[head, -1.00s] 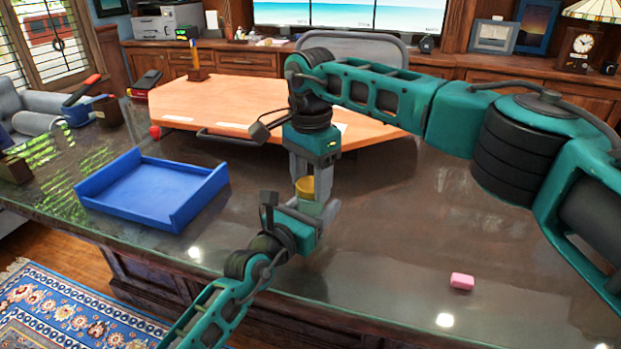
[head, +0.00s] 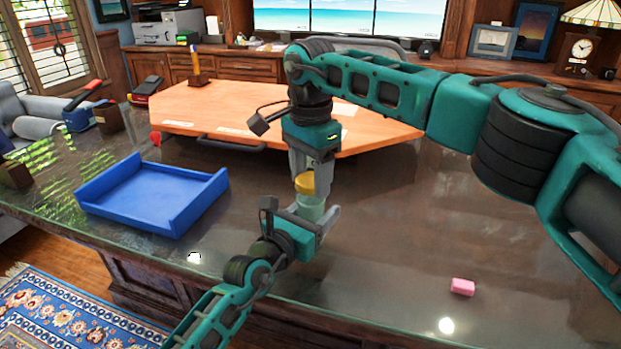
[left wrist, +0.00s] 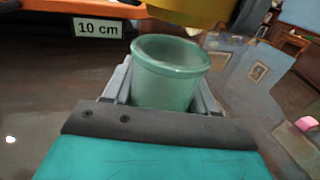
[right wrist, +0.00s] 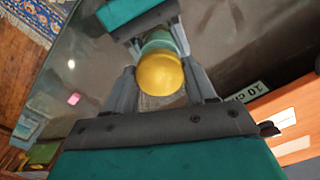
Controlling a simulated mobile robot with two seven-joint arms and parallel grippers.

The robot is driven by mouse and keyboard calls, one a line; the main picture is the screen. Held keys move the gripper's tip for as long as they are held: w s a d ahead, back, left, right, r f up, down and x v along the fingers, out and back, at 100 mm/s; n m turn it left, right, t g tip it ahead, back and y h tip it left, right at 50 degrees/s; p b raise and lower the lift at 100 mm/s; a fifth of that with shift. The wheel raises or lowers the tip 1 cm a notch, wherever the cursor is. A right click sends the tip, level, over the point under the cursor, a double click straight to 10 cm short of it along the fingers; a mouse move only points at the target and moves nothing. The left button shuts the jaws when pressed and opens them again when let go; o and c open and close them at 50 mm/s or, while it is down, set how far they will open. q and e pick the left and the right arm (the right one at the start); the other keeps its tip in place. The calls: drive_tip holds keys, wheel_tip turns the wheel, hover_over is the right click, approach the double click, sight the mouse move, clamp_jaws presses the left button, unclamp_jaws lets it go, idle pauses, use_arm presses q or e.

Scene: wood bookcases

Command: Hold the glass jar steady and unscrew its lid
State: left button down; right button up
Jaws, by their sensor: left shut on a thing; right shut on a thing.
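The glass jar (head: 311,208) is pale green and upright, held above the desk. My left gripper (head: 318,214) is shut on the jar's sides. The yellow lid (head: 304,184) is in my right gripper (head: 310,172), which comes from above and is shut on it. In the left wrist view the jar (left wrist: 170,75) shows an open, empty mouth, with the lid (left wrist: 188,10) above it and apart from the rim. In the right wrist view the lid (right wrist: 160,74) sits between the fingers and covers much of the jar (right wrist: 160,42).
A blue tray (head: 150,197) lies on the desk (head: 400,240) at left. A pink block (head: 462,287) lies at front right. An orange board (head: 240,105) lies behind the grippers. The desk on the right is mostly clear.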

sight(311, 179)
drive_tip(key=shift+r, duration=0.1)
drive_tip(key=shift+r, duration=2)
use_arm(q)
drive_tip(key=shift+c, duration=1.2)
unclamp_jaws()
